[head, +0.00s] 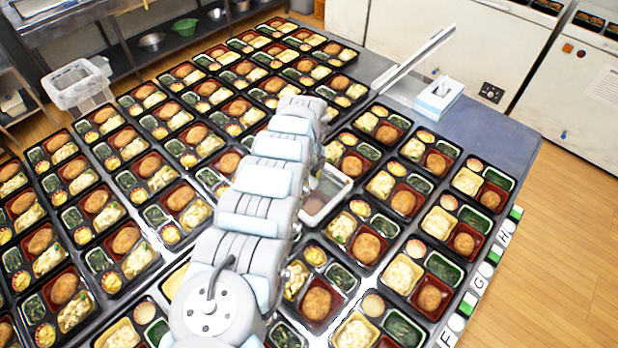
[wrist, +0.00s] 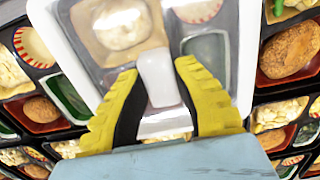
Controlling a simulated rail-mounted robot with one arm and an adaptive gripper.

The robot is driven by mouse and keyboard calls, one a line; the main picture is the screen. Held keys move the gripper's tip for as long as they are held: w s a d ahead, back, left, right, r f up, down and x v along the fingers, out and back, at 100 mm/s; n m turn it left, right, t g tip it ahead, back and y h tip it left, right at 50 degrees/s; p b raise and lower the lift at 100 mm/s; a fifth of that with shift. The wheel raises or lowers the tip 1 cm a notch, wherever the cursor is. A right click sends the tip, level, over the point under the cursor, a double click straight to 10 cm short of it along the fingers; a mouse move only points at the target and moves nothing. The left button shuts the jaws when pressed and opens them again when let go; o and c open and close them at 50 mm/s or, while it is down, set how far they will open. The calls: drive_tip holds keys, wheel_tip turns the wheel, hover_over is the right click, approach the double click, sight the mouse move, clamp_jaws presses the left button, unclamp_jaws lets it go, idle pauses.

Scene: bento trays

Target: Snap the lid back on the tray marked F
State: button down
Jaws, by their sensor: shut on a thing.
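My gripper (wrist: 158,70) shows in the wrist view with two yellow and black fingers shut on the white tab of a clear lid (wrist: 235,15). The lid has a pale rim and is held over trays; a tray's food shows through it. In the head view the lid (head: 340,200) appears just right of my arm, above the middle trays, and my fingers are hidden. The F marker (head: 457,322) is on the table's right edge at the lower right. The tray nearest it (head: 423,338) looks lidless and is partly cut off by the frame.
Rows of filled bento trays (head: 413,235) stand close together across the table. G (head: 481,281) and H (head: 504,234) markers follow along the right edge. A white tissue box (head: 438,100) and a long pale bar (head: 415,58) are at the back. The table's back right corner (head: 500,135) is bare.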

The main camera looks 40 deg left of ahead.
drive_tip(key=shift+f+b, duration=0.6)
drive_tip(key=shift+f, duration=0.45)
idle(0.4)
drive_tip(key=shift+c, duration=1.3)
unclamp_jaws()
drive_tip(key=shift+r, duration=0.1)
drive_tip(key=shift+r+p, duration=3.2)
drive_tip(key=shift+r, duration=0.8)
